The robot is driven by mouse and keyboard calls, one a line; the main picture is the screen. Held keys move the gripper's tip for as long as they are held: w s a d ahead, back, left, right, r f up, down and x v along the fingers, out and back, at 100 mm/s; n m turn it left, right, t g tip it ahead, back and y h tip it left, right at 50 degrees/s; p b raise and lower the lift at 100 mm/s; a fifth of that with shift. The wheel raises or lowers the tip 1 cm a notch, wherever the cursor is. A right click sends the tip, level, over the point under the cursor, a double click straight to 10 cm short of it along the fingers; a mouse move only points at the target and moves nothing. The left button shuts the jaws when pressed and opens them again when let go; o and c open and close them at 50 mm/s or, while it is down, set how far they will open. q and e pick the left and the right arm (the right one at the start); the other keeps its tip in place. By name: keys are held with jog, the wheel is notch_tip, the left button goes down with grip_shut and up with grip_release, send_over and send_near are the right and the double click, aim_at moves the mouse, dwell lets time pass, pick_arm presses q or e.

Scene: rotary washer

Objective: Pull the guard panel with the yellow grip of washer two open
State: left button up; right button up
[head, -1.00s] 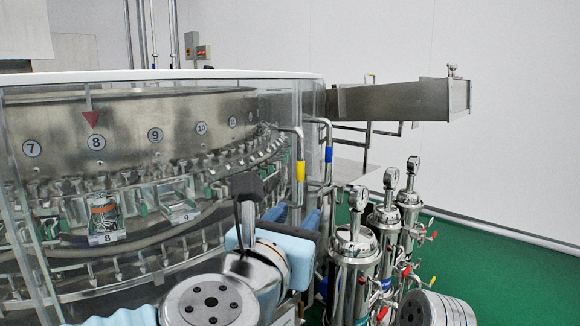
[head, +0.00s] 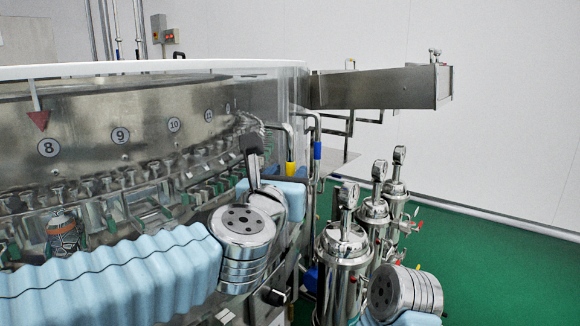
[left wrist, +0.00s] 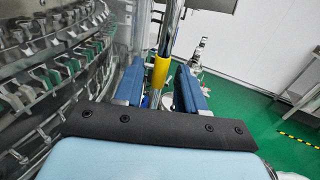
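The yellow grip (head: 291,168) sits on a bent metal handle at the right end of the washer's clear guard panel (head: 270,95). The panel looks in line with the housing. My left gripper reaches the handle from the front; its fingers are mostly hidden in the head view by my own wrist. In the left wrist view, the two blue fingers of my left gripper (left wrist: 164,88) stand apart, with the yellow grip (left wrist: 161,72) and its bar in line with the gap. A gap shows on each side; contact is not seen. My right gripper is out of view.
A second handle with a blue grip (head: 317,150) stands just right of the yellow one. Steel filter housings (head: 343,240) with gauges stand close on the right. A metal chute (head: 375,88) juts out behind. Green floor (head: 480,260) is free at right.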

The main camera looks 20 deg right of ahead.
pick_arm(q)
jog(key=shift+x, duration=1.2)
grip_shut()
